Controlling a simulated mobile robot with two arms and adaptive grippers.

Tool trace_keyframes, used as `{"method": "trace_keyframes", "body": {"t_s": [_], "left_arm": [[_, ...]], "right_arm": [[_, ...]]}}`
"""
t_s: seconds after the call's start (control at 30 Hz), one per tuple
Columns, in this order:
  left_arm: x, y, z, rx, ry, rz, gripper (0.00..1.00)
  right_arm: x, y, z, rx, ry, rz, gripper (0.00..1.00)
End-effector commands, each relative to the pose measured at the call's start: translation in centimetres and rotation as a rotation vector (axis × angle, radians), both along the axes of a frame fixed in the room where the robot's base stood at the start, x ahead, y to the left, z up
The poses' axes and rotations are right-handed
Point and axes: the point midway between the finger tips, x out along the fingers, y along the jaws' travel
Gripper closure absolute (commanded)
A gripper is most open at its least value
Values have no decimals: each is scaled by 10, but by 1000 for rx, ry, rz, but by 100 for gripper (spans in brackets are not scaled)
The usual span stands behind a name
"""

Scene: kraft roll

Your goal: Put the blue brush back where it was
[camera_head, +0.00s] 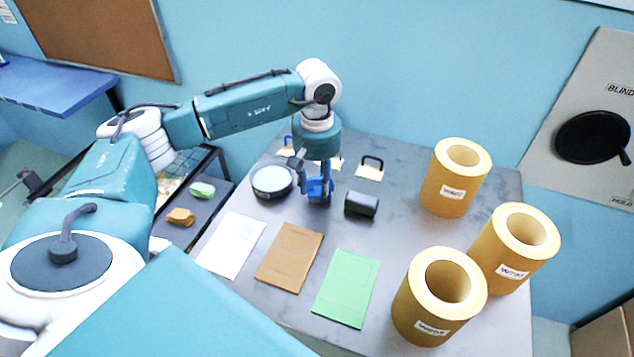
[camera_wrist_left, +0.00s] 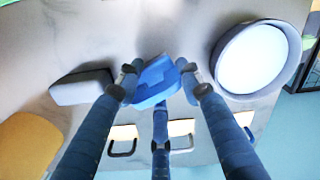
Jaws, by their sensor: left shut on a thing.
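My left gripper (camera_head: 317,188) reaches down over the table, between the round dish and the dark block. It is shut on the blue brush (camera_head: 326,189), which hangs low over the table; whether it touches the surface I cannot tell. In the left wrist view the blue brush (camera_wrist_left: 154,84) sits between the two fingertips (camera_wrist_left: 160,86). Behind it are pale cards with upright loop holders: a blue one (camera_head: 288,148), a dark one (camera_head: 371,168) and one partly hidden behind the gripper (camera_head: 337,163). My right gripper is not in view.
A round dish (camera_head: 272,180) stands left of the gripper and a dark block (camera_head: 361,204) right of it. White (camera_head: 232,243), brown (camera_head: 289,257) and green (camera_head: 346,288) sheets lie in front. Three kraft rolls (camera_head: 454,182) stand on the table's right side.

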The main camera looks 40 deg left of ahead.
Motion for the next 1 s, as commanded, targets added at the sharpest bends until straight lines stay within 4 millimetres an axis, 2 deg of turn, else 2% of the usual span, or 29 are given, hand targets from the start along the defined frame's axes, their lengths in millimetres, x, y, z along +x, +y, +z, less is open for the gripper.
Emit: {"method": "trace_keyframes", "body": {"t_s": [0.17, 0.2, 0.27, 0.63, 0.67, 0.77, 1.0], "left_arm": [[0, 0, -4, 0, 0, 0, 84], [0, 0, -2, 0, 0, 0, 55], [0, 0, -2, 0, 0, 0, 44], [0, 0, 3, 0, 0, 0, 44], [1, 0, 3, 0, -3, 0, 44], [2, -1, 16, -2, -6, -1, 44], [2, -1, 68, -1, -8, 0, 44]], "right_arm": [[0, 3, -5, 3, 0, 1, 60], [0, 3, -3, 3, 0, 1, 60], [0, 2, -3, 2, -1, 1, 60], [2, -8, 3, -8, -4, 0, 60], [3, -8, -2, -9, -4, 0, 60], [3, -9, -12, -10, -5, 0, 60], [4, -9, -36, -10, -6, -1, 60]]}}
